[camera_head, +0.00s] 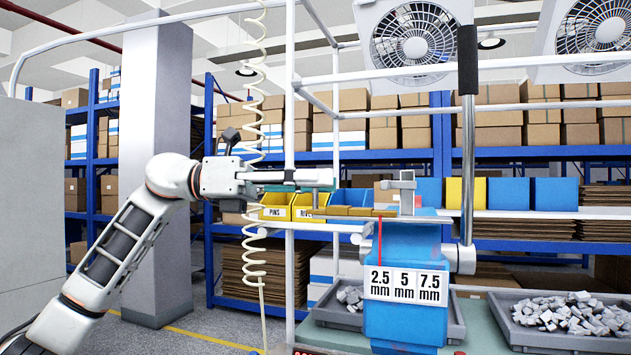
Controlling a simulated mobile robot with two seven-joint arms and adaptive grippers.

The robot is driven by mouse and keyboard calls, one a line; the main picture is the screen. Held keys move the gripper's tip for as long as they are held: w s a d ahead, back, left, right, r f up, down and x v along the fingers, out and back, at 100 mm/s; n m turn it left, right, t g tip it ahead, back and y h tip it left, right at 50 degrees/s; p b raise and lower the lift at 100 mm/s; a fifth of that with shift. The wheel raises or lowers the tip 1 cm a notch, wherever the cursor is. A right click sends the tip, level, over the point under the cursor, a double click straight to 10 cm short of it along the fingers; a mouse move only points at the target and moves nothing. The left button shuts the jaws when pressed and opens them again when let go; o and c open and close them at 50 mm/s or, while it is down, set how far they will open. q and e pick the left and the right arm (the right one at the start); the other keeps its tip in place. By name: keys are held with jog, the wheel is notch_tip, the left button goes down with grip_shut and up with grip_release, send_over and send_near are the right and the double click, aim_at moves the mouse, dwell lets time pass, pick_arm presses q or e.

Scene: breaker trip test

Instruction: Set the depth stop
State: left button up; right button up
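A blue press body (402,270) stands right of centre. Its white scale plate (405,287) reads 2.5 mm, 5 mm and 7.5 mm. A thin red pointer (380,242) stands just above the plate, at its left part, nearest the 2.5 mark. A brass-coloured bar (348,212) runs left from the top of the body, and a grey upright bracket (406,190) stands at its right end. My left gripper (325,180) points right, just above the bar's left part. Its fingers are seen side-on, so their gap and any contact with the bar are unclear. My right gripper is out of view.
A black-gripped lever (468,70) rises right of the press. Grey trays of metal pieces stand at right (570,318) and left (340,305) of it. Yellow bins (277,208) lie behind my gripper. A coiled hose (252,200) and white frame posts (290,120) are close by.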

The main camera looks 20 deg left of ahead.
aim_at(336, 206)
pick_arm(q)
grip_shut()
jog(key=shift+d, duration=0.25)
jog(key=shift+s+d+r+p, duration=0.1)
jog(key=shift+d+p, duration=0.4)
jog(key=shift+d, duration=1)
jog(key=shift+a, duration=0.1)
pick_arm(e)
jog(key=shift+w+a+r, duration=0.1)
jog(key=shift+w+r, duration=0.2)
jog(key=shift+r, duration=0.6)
pick_arm(q)
grip_release()
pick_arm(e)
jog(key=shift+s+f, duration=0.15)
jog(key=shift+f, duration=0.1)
